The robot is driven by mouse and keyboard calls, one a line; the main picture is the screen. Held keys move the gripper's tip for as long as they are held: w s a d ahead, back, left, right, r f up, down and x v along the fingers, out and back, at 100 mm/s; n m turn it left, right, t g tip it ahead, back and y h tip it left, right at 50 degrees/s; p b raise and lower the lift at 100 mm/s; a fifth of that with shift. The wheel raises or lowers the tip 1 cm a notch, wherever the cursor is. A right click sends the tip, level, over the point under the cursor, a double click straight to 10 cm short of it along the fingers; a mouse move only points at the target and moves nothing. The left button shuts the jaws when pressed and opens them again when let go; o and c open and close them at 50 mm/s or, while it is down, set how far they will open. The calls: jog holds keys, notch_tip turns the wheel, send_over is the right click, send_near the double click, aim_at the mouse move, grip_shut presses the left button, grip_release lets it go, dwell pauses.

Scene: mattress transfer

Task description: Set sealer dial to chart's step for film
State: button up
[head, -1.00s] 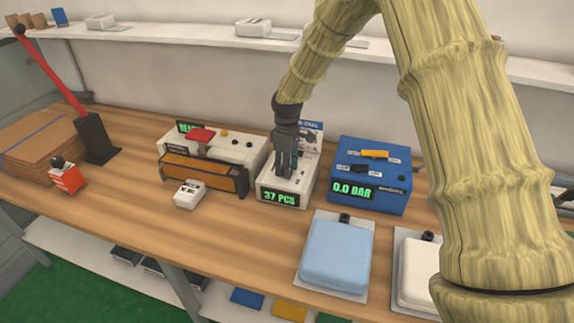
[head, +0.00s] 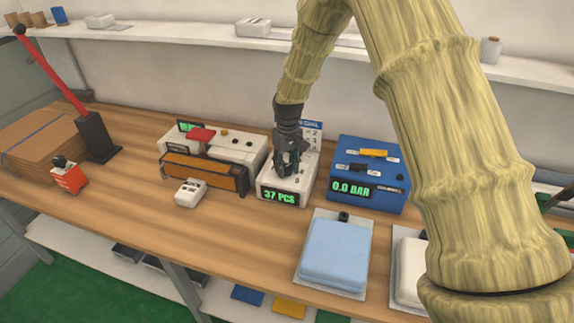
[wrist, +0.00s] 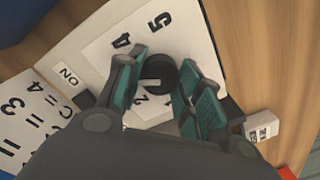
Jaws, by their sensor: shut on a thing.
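The sealer dial is a round black knob (wrist: 162,70) with a pale pointer mark, on a white plate (wrist: 100,50) printed with step numbers. In the wrist view 5, 4 and 2 show; a finger covers the space between 4 and 2. The pointer mark faces left, its exact step unclear. My gripper (wrist: 165,85) is shut on the knob, one finger on each side. In the head view my gripper (head: 288,165) is over the white unit (head: 268,183) reading 37 PCS. The chart (head: 314,132) stands behind it; its letters and numbers are partly cut off in the wrist view (wrist: 30,115).
A blue unit (head: 345,200) reading 0.0 BAR stands close on the right. A white machine with an orange-brown front (head: 205,172) is on the left, with a small white box (head: 190,192) before it. A light-blue pack (head: 336,252) lies in front. Bare wood lies at front left.

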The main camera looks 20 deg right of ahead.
aim_at(288, 166)
jog(key=shift+s+f, duration=0.25)
jog(key=o, duration=1)
jog(key=shift+w, duration=0.1)
jog(key=shift+o, duration=0.2)
jog(key=shift+r, duration=0.15)
jog(key=shift+w+r, duration=0.15)
jog(key=shift+r, duration=0.35)
notch_tip(288, 166, up, 11)
jog(key=shift+d, duration=0.15)
